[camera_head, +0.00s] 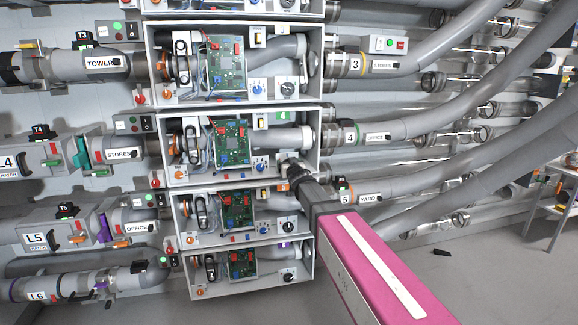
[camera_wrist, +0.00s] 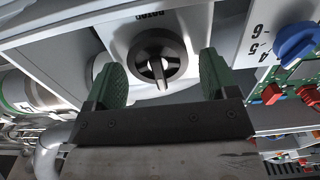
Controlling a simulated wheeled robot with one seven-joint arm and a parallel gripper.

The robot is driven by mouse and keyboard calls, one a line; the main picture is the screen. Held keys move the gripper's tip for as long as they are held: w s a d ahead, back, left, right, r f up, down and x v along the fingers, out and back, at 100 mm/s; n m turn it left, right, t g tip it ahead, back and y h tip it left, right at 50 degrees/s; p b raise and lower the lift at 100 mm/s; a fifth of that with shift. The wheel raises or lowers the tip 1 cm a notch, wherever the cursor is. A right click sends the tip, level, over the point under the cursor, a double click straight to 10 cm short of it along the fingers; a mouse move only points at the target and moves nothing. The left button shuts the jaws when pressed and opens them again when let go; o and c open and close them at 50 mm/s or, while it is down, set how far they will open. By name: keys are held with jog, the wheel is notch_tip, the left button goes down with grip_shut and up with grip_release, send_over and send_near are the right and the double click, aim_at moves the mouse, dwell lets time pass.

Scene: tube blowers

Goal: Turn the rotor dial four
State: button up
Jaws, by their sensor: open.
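The rotor dial (camera_wrist: 158,62) is a round black knob with a pale raised grip bar, on a light grey panel under upside-down lettering in the wrist view. My gripper (camera_wrist: 161,70) is open, with a green finger pad to the left and right of the dial; both look apart from it. How far the fingertips are from the panel cannot be told. In the head view, my gripper (camera_head: 291,166) is at the lower right corner of blower box four (camera_head: 316,160), the box beside the pipe marked 4 (camera_head: 350,137). It hides that box's dial there.
A blue knob (camera_wrist: 295,42) with numbers, and a green circuit board with red parts, lie right of the dial in the wrist view. Similar boxes stand above (camera_head: 150,70) and below (camera_head: 313,265). Grey pipes (camera_head: 440,122) run off to the right.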

jog(key=c, duration=0.8)
jog(key=shift+c, duration=0.2)
jog(key=shift+n, duration=0.4)
jog(key=n, duration=1.1)
jog(key=shift+s+a+f, duration=0.2)
jog(key=shift+a+f, duration=0.05)
jog(key=shift+a, duration=0.15)
jog(key=o, duration=0.8)
jog(key=shift+o, duration=0.2)
